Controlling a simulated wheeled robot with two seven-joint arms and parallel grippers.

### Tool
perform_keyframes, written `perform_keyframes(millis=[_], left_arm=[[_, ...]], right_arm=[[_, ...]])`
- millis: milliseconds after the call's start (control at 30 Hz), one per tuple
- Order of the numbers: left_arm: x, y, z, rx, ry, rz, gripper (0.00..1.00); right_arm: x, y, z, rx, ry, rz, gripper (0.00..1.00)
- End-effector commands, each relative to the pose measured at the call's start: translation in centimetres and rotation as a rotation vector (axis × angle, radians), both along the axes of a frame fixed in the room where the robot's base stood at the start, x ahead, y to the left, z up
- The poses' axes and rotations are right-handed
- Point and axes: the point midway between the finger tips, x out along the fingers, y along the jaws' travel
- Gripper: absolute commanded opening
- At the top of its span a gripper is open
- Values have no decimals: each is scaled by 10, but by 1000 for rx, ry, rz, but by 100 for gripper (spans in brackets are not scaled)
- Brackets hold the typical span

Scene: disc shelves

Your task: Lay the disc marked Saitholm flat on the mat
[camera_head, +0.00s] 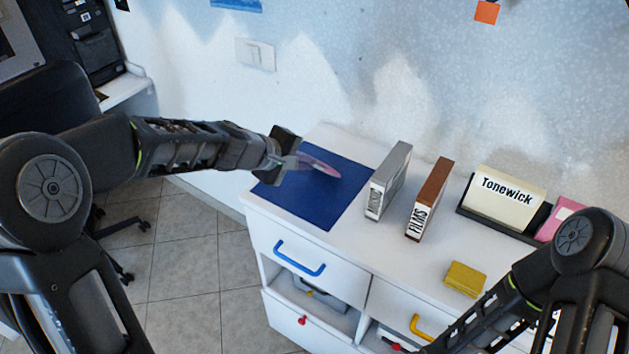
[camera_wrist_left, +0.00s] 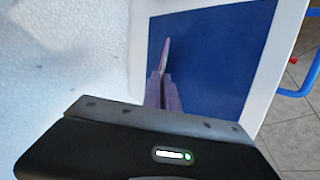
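A pinkish-purple disc (camera_head: 322,168) is held by my left gripper (camera_head: 300,162) above the dark blue mat (camera_head: 318,203) at the left end of the white cabinet top. In the left wrist view the disc (camera_wrist_left: 167,52) shows nearly edge-on, a thin sliver between the fingers (camera_wrist_left: 162,92), with the mat (camera_wrist_left: 228,62) behind it. I cannot read any name on the disc. The left gripper is shut on it. My right arm comes in at the lower right, but its gripper is out of view.
A grey case (camera_head: 388,180) and a brown case marked FILMS (camera_head: 428,198) stand upright right of the mat. Farther right are a Tonewick card (camera_head: 507,191) in a dark holder, a pink item (camera_head: 560,218) and a yellow block (camera_head: 465,278). Drawers with blue (camera_head: 299,262) and yellow handles (camera_head: 428,330) are below.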

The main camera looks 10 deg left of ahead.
Motion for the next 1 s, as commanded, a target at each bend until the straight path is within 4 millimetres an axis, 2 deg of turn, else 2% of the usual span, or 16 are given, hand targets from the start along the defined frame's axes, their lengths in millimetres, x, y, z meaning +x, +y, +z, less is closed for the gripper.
perform_keyframes(millis=[133,467,1000], left_arm=[[0,0,0,0,0,0,16],[-2,2,3,1,0,1,16],[-43,30,47,0,-1,2,16]], right_arm=[[0,0,0,0,0,0,36],[0,0,2,0,0,0,36],[0,0,30,0,0,0,36]])
